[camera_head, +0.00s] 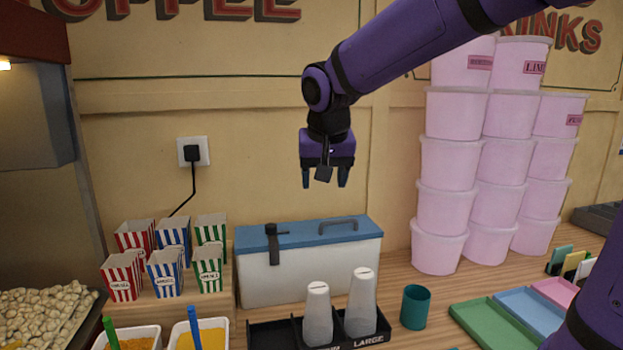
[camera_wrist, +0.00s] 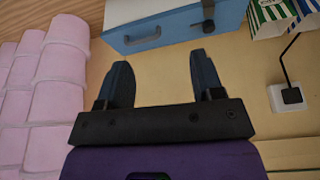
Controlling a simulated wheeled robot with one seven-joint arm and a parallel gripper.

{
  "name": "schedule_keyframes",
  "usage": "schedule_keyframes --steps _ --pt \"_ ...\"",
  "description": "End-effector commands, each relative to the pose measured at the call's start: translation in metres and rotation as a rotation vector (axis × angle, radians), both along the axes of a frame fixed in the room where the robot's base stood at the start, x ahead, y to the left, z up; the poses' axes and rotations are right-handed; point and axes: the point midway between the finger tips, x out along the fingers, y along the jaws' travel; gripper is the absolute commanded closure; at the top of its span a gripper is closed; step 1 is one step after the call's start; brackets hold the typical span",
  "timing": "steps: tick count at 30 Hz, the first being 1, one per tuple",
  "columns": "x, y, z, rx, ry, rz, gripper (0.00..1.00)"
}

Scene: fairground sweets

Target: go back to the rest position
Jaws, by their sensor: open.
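My gripper (camera_head: 324,178) hangs from the purple arm in the air, in front of the wall and above the blue-lidded white box. Its two dark fingers point down and stand apart with nothing between them. In the wrist view the open gripper (camera_wrist: 160,85) shows its spread fingers, with only bare wall between them.
A white box with a blue lid (camera_head: 353,232) stands on the counter below. Pink tubs (camera_head: 450,165) are stacked at the right. Striped popcorn cartons (camera_head: 165,275) stand at the left. Cups in a black holder (camera_head: 272,335), a green cup (camera_head: 415,307) and coloured trays (camera_head: 492,325) are in front.

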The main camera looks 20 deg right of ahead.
Motion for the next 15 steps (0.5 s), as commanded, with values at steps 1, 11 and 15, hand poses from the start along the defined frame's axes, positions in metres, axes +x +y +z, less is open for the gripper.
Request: schedule_keyframes --steps 1,11,15 --pt "0.0 0.0 0.0 0.0 0.0 0.0 0.39" --pt "-0.027 -0.006 0.005 0.001 -0.007 0.03 0.39" --pt "-0.069 -0.014 0.007 0.001 -0.016 0.085 0.39"
